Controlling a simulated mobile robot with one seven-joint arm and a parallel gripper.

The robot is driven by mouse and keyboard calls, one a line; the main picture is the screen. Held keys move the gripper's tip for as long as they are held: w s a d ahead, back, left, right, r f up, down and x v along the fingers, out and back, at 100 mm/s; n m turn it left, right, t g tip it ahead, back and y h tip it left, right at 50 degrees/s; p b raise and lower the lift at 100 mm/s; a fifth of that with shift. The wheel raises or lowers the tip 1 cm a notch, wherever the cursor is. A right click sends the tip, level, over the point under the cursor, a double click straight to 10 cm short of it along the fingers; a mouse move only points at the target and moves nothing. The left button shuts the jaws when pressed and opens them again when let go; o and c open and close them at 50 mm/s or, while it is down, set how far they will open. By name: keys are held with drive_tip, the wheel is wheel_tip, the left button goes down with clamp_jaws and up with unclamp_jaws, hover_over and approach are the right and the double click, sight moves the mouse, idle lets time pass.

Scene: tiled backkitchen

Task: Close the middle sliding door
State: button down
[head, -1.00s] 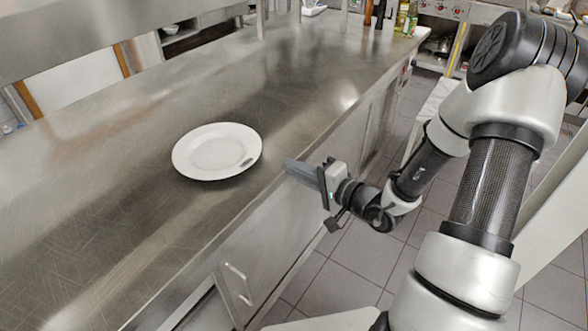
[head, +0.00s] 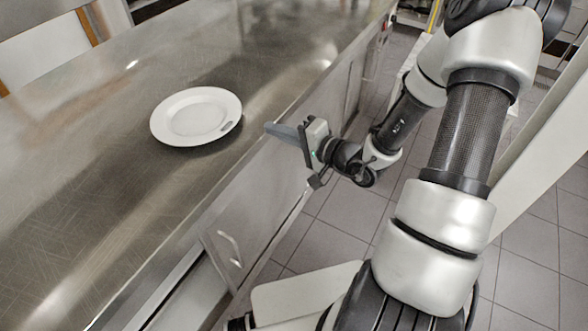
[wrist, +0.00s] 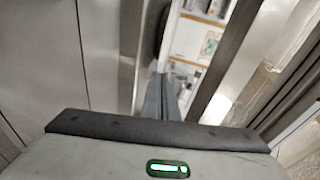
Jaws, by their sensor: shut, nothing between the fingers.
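A steel sliding door panel (head: 249,213) with a bright bar handle (head: 230,248) stands under the counter's front edge in the head view. I cannot tell for certain whether it is the middle one. An open gap (head: 182,292) into the cabinet shows to the left of it, mostly hidden by the counter. My gripper (head: 270,129) is at the counter's front edge, above and right of the handle and apart from it. Its fingers are together and empty; they also show in the wrist view (wrist: 161,98), pointing away from the camera along steel surfaces.
A white plate (head: 197,117) lies on the steel counter (head: 95,170), left of my gripper. The tiled floor (head: 335,220) beside the cabinet front is clear. The wrist view shows shelves with small items (wrist: 209,45) in the distance.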

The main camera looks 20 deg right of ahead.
drive_tip(key=s+f+g+y+b, duration=0.1)
drive_tip(key=s+f+y+b, duration=0.2)
drive_tip(key=f, duration=0.6)
drive_tip(key=s+f+g+b, duration=0.1)
drive_tip(key=s+f+b, duration=0.2)
drive_tip(key=f+b, duration=0.35)
drive_tip(key=n+g+y+b, duration=0.1)
drive_tip(key=y+b, duration=0.2)
drive_tip(key=b, duration=0.2)
approach(222, 229)
drive_tip(key=w, duration=0.2)
drive_tip(key=w+a, duration=0.1)
drive_tip(key=w, duration=0.3)
drive_tip(key=shift+a+f, duration=0.25)
drive_tip(key=shift+a, duration=0.05)
drive_tip(key=shift+s+a+r+b, duration=0.1)
drive_tip(key=shift+s+a+b, duration=0.05)
drive_tip(key=shift+s+a, duration=0.25)
drive_tip(key=shift+s+a+r+b, duration=0.15)
drive_tip(key=shift+s+a, duration=0.2)
drive_tip(key=shift+s, duration=0.2)
drive_tip(key=shift+s+a+r, duration=0.2)
drive_tip(key=shift+s+a, duration=0.3)
drive_tip(key=shift+s+a, duration=0.1)
drive_tip(key=shift+s, duration=0.05)
